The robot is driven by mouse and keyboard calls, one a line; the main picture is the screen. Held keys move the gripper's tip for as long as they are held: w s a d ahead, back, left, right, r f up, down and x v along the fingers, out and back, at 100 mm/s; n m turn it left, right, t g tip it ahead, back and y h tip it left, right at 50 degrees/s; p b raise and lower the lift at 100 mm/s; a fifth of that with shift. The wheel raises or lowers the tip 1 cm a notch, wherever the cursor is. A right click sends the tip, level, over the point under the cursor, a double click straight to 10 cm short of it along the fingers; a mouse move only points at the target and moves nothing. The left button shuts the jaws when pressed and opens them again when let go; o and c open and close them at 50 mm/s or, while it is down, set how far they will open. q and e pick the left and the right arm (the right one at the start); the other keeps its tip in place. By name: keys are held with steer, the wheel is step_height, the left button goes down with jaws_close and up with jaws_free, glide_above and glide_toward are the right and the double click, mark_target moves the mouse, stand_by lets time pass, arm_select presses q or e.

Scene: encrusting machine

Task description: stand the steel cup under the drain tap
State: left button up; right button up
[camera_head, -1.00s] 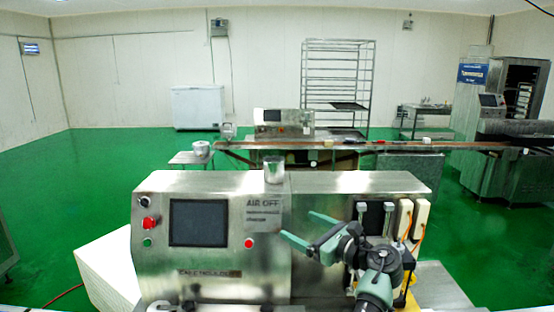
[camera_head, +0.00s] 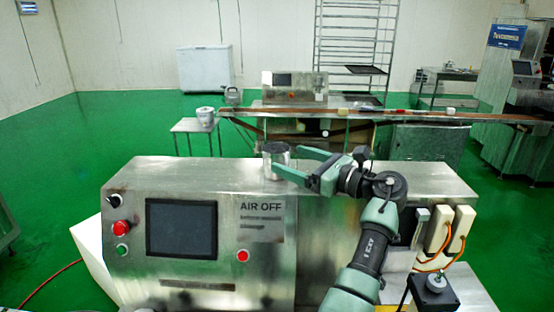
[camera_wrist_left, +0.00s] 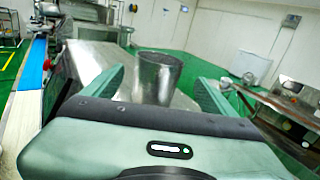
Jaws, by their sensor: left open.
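The steel cup (camera_head: 275,154) stands upright on the flat steel top of the machine, near its back edge. My left gripper (camera_head: 288,160) is open, its two green fingers pointing at the cup from the right. In the left wrist view the cup (camera_wrist_left: 157,76) shows between the two spread fingers, near the tips. I cannot tell whether a finger touches it. I cannot make out a drain tap in these views. My right gripper is not in view.
The machine front (camera_head: 180,230) carries a dark screen and red and green buttons. White blocks with orange cables (camera_head: 450,230) are at its right end. A small side table (camera_head: 195,126) with a white pot and a long conveyor (camera_head: 400,113) stand behind. Green floor lies open at left.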

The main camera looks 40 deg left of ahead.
mark_target(276, 156)
arm_select(q)
steer(key=shift+s+a+r, duration=0.1)
steer(key=shift+a+r, duration=0.05)
steer(key=shift+a, duration=0.3)
steer(key=a+p, duration=0.1)
steer(key=a, duration=0.1)
steer(key=a+p, duration=0.2)
steer(key=shift+s+a+f, duration=0.2)
steer(key=shift+a, duration=0.05)
steer(key=shift+a+f, duration=0.1)
steer(key=shift+a, duration=0.1)
steer(key=shift+s, duration=0.1)
steer(key=shift+d, duration=0.1)
steer(key=c, duration=1.5)
